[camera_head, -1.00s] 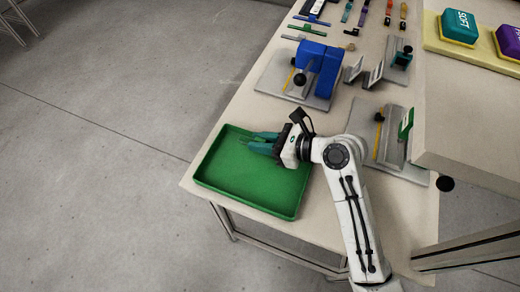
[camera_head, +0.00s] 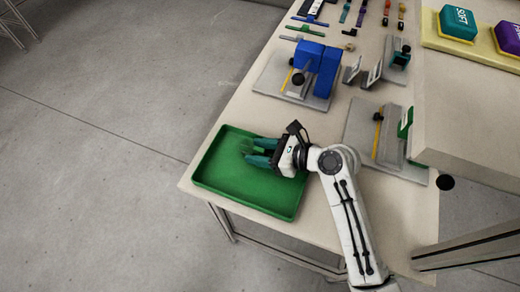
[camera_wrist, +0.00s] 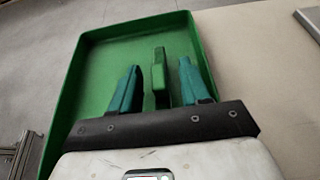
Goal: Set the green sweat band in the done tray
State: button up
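The green sweat band (camera_wrist: 158,78) shows in the wrist view as a short green piece between my two teal fingers, with a gap on each side. In the head view the band (camera_head: 247,147) lies over the far part of the green done tray (camera_head: 233,184), hard to tell from the tray by colour. My gripper (camera_head: 256,152) is open above the tray floor, its fingers spread around the band without visible contact. The tray (camera_wrist: 82,68) also fills the middle of the wrist view. Whether the band rests fully on the tray floor is hard to tell.
A blue fixture (camera_head: 318,66) on a grey plate stands beyond the tray. Another grey fixture (camera_head: 385,140) stands to the right of my arm. Small straps and parts lie at the table's far end. The tray sits at the table's left corner, otherwise empty.

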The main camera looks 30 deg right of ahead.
jog(key=shift+r, duration=0.15)
jog(key=v, duration=1.2)
